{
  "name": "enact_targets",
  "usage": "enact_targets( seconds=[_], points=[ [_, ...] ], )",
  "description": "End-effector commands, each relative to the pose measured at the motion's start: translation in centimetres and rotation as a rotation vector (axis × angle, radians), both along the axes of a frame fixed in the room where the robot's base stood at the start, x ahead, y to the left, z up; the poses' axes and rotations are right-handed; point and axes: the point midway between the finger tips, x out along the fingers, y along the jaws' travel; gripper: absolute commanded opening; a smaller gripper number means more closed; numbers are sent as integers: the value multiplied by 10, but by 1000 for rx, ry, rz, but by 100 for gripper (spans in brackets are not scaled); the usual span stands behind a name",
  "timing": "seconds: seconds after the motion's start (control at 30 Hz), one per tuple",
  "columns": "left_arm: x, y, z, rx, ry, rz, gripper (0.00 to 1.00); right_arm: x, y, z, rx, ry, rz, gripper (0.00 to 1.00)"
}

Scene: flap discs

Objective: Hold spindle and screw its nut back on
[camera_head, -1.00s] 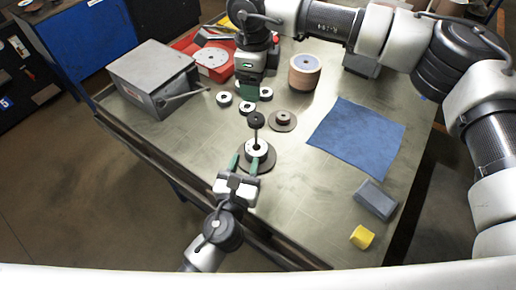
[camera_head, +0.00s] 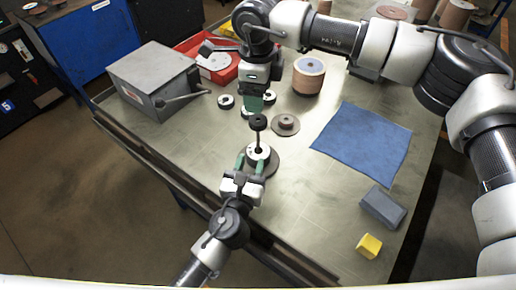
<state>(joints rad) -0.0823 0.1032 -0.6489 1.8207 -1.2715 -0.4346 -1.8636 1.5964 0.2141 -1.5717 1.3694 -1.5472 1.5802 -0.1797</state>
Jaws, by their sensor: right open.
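The spindle (camera_head: 258,142) stands upright on the table, a thin dark rod rising from a white hub (camera_head: 258,152) with dark dots, over a brown disc (camera_head: 271,166). A black round nut-like piece (camera_head: 258,122) sits at the rod's top. My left gripper (camera_head: 250,163) reaches in from the front, its green fingers on either side of the hub, seemingly shut on the spindle's base. My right gripper (camera_head: 256,103) is open and points down, just behind and above the black piece; its fingertips are small and partly overlap the rings behind.
White rings with dark centres (camera_head: 226,102) and a brown disc (camera_head: 286,124) lie near the spindle. A grey metal box (camera_head: 150,75), red tray (camera_head: 225,73), copper-coloured roll (camera_head: 308,78), blue cloth (camera_head: 362,142), grey block (camera_head: 383,208) and yellow block (camera_head: 369,246) stand around.

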Motion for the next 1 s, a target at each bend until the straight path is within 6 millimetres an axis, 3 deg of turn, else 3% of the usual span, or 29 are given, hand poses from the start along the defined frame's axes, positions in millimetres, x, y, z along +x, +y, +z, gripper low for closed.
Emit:
enact_targets(
  seconds=[0.2,0.4,0.87,1.0],
  points=[
    [42,-10,1,-1,-2,2,38,0,0,0,0,0,0,68],
    [67,-16,0,0,-1,1,38,0,0,0,0,0,0,68],
    [77,-19,0,0,1,1,38,0,0,0,0,0,0,68],
    [77,-19,0,0,0,1,18,0,0,0,0,0,0,68]
  ],
)
